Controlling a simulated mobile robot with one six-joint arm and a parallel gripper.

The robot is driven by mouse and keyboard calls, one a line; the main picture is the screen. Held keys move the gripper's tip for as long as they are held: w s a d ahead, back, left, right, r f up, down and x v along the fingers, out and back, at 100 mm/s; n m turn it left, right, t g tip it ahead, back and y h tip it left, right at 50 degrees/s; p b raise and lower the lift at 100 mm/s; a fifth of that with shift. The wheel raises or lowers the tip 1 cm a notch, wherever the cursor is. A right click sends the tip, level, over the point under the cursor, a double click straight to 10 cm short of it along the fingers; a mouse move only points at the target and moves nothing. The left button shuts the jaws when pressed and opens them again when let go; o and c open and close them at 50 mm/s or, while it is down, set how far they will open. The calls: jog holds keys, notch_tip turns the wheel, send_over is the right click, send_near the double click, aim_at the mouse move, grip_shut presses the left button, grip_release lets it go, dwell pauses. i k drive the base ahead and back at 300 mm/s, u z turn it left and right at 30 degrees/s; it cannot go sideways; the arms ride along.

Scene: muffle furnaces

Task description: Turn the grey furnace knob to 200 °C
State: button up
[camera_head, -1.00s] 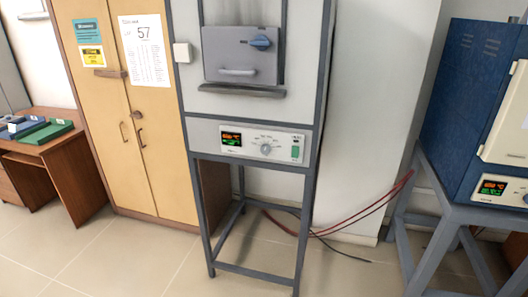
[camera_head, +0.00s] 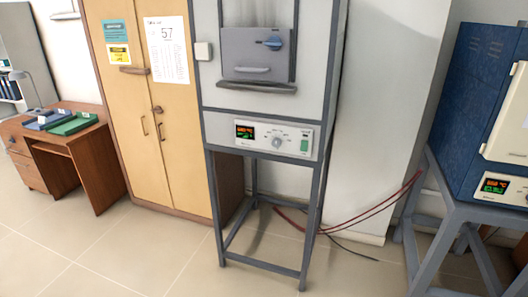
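The grey furnace (camera_head: 219,52) stands on a grey metal frame in the middle of the view. Its control panel (camera_head: 258,138) is below the furnace door. The panel has a lit display (camera_head: 244,132) with orange and green digits too small to read surely. The round grey knob (camera_head: 277,142) sits right of the display, with small scale marks around it. I cannot tell its exact setting. A green switch (camera_head: 304,145) is at the panel's right. My gripper is not in view.
A blue furnace (camera_head: 481,90) stands on a grey stand (camera_head: 432,236) at the right. A beige cabinet (camera_head: 150,130) and a brown desk (camera_head: 92,150) are at the left. Red and black cables (camera_head: 370,212) hang behind the stands. The tiled floor (camera_head: 170,258) in front is clear.

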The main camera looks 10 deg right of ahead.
aim_at(276, 142)
jog(key=u, duration=0.25)
jog(key=k, duration=0.55)
jog(key=u, duration=0.85)
jog(key=k, duration=0.7)
jog(key=u, duration=0.7)
jog(key=i, duration=1.95)
jog(key=z, duration=0.95)
jog(key=i, duration=0.55)
jog(key=z, duration=0.15)
